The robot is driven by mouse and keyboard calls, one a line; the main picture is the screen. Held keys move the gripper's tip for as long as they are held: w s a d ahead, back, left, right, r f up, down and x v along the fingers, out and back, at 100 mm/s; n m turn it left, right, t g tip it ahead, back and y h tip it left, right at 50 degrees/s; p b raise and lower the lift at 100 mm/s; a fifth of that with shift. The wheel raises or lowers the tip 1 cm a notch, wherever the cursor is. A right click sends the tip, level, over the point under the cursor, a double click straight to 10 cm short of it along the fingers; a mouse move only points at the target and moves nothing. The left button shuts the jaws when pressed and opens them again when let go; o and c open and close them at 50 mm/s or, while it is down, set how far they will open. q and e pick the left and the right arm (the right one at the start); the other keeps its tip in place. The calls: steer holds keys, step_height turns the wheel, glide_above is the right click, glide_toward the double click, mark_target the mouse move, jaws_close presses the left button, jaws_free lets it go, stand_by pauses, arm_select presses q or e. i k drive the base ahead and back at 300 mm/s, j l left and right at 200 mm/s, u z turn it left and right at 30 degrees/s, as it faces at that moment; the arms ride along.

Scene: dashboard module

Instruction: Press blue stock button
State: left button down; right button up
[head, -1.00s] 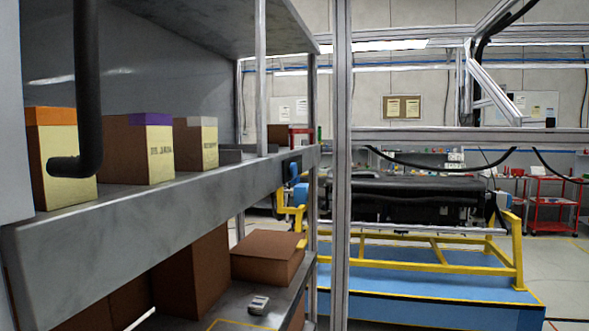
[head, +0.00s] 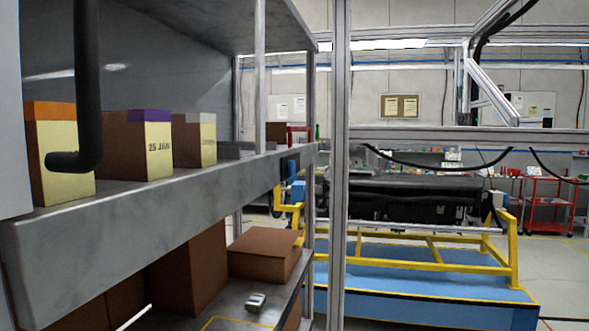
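No blue button can be made out in the head view. A small pale device (head: 256,302) lies on the lower shelf, in front of a closed brown box; it is too small to tell its buttons or their colours. Neither of my grippers shows in the head view.
The upper metal shelf (head: 120,227) on the left holds boxes with orange (head: 58,160), purple (head: 150,143) and grey (head: 196,140) tops. A brown box (head: 264,255) stands on the lower shelf. A metal post (head: 339,200) rises mid-view. A yellow-framed dashboard stand (head: 420,250) is behind.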

mark_target(291, 164)
steer(key=u, duration=0.25)
steer(key=i+l+u, duration=0.1)
steer(key=u, duration=0.3)
steer(key=i+l+u, duration=0.1)
steer(key=l+u, duration=0.5)
steer(key=u, duration=0.15)
steer(key=l+u, duration=0.45)
steer(key=l, duration=2)
steer(key=k, duration=0.05)
